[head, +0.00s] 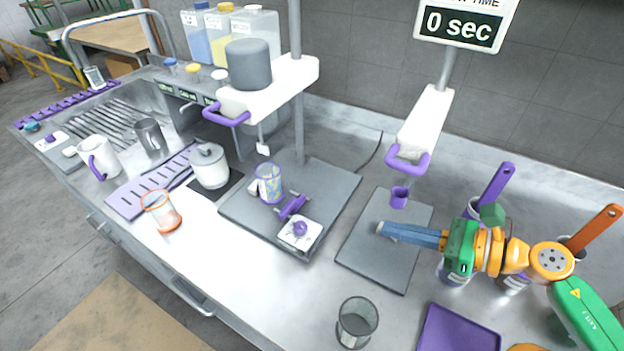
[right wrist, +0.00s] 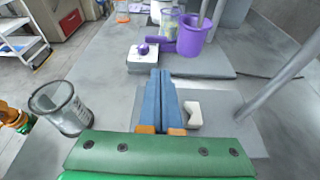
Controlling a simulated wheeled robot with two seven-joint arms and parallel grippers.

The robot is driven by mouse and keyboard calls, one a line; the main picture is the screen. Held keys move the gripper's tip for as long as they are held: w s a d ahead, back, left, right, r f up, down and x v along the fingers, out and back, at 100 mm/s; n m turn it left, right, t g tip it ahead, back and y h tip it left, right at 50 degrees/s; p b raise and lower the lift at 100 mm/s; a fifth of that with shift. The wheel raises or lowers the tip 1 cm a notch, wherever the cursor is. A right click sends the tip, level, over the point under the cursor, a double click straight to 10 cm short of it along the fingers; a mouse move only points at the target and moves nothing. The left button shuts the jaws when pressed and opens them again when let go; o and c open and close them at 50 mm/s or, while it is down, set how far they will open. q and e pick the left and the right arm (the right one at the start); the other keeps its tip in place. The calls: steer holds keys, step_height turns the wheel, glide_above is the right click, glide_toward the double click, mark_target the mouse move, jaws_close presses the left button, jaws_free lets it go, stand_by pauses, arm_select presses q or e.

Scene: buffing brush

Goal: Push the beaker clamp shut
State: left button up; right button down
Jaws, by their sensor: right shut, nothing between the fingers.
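The beaker clamp (head: 292,206), a purple piece on the grey plate of the left stand, sits between a glass beaker (head: 268,184) and a white block with a purple knob (head: 300,231). I cannot tell how far its jaws are open. The knobbed block also shows in the right wrist view (right wrist: 143,58), with the clamp partly hidden behind it. My right gripper (head: 383,228) has blue fingers, shut and empty, above the right stand's plate. It points left toward the clamp, well apart from it. In the right wrist view its fingers (right wrist: 161,80) lie together.
The right stand's grey plate (head: 372,262) lies under my gripper, with a purple cup (head: 400,197) above its back. A dark glass beaker (head: 357,322) stands at the front. A white pot (head: 209,166) and an orange-rimmed beaker (head: 160,213) stand left. Bare counter separates the plates.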

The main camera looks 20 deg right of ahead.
steer(key=p, duration=0.4)
glide_toward(289, 209)
steer(key=x, duration=0.5)
steer(key=shift+w+a, duration=0.15)
steer(key=shift+w, duration=0.2)
arm_select(q)
steer(key=r, duration=0.3)
steer(key=shift+s+a+r, duration=0.25)
steer(key=shift+s+r, duration=0.1)
steer(key=shift+s, duration=0.05)
arm_select(e)
steer(key=shift+w+a+f, duration=0.25)
